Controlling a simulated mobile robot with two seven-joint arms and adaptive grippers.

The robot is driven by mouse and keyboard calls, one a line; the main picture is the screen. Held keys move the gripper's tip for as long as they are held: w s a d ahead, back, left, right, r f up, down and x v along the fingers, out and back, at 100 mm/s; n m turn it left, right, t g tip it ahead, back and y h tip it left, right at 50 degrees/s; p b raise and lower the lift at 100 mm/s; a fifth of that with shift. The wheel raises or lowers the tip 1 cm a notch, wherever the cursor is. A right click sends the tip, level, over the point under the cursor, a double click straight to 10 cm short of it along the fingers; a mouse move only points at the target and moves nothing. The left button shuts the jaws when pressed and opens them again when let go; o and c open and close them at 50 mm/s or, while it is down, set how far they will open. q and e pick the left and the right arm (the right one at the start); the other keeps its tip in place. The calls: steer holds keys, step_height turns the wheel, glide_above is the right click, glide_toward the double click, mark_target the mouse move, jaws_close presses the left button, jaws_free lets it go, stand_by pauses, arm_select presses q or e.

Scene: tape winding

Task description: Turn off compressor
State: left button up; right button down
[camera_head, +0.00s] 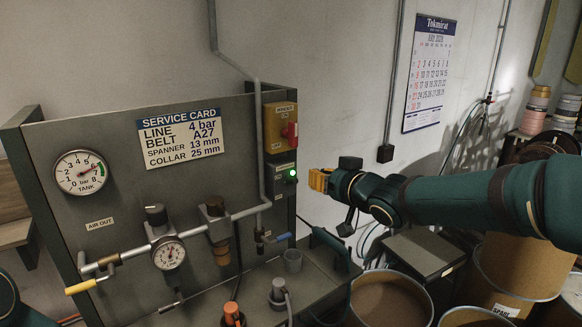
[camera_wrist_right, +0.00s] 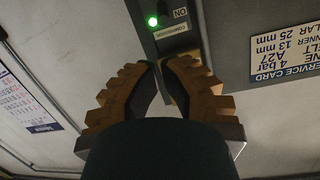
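The compressor switch box (camera_head: 281,181) is a small grey-green box on the right edge of the panel, with a lit green lamp (camera_head: 291,173). In the right wrist view the lamp (camera_wrist_right: 152,21) glows beside an upside-down ON mark and a COMPRESSOR label (camera_wrist_right: 171,31). My right gripper (camera_head: 318,180) is just right of this box in the head view, apart from it. Its brown stepped fingers (camera_wrist_right: 163,65) come together at the tips, with nothing clearly held between them. My left gripper is out of view; only a bit of my left arm shows at lower left.
A yellow box with a red switch (camera_head: 290,132) is directly above the compressor box. Gauges, pipes and a blue-handled valve (camera_head: 279,238) are on the panel (camera_head: 111,141). Drums (camera_head: 390,300) stand below my right arm.

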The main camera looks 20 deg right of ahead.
mark_target(290, 167)
steer(key=shift+s+r, duration=0.1)
steer(key=shift+s, duration=0.1)
steer(key=x, duration=1)
steer(key=shift+w+b, duration=0.1)
steer(key=shift+b, duration=0.3)
